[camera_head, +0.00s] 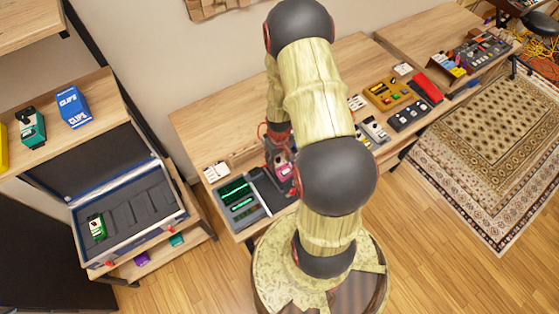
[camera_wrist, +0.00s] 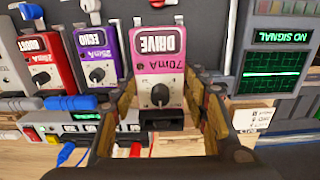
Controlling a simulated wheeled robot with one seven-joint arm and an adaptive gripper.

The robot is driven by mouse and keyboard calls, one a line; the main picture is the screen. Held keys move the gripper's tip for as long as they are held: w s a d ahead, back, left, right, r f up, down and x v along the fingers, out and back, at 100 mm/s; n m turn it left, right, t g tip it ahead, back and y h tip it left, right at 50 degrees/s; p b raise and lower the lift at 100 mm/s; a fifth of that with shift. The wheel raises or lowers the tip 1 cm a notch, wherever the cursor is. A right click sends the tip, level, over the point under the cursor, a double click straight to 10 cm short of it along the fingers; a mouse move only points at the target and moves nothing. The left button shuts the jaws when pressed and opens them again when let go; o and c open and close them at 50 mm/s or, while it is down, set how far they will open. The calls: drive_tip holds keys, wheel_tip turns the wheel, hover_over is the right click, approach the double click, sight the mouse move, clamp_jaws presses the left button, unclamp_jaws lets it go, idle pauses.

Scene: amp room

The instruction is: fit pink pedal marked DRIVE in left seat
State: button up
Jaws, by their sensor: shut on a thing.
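The pink pedal marked DRIVE (camera_wrist: 160,62) is between the fingers of my gripper (camera_wrist: 160,100) in the wrist view. Its knob and 70mA label face the camera. My gripper is shut on it. In the head view the pink pedal (camera_head: 284,171) shows small under my arm, at the bench's front part, by a dark tray (camera_head: 263,184) right of the tester. My arm hides part of this area. Whether the pedal touches anything below cannot be told. I cannot tell for sure which place is the left seat.
The tester (camera_wrist: 274,60) with green screens, reading NO SIGNAL, stands right of the pedal. A purple ECHO pedal (camera_wrist: 98,55) and red BOOST pedal (camera_wrist: 47,62) are left, close by. An open case (camera_head: 130,208) with a green pedal (camera_head: 97,227) stands left of the bench.

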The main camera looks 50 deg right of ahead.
drive_tip(key=shift+f+b, duration=1.65)
drive_tip(key=shift+f, duration=0.9)
drive_tip(key=shift+f+b, duration=0.9)
idle(0.7)
drive_tip(key=o, duration=1.6)
drive_tip(key=shift+o, duration=0.7)
drive_tip(key=shift+a, duration=0.1)
drive_tip(key=shift+r+p, duration=2.35)
drive_tip(key=shift+r, duration=1.2)
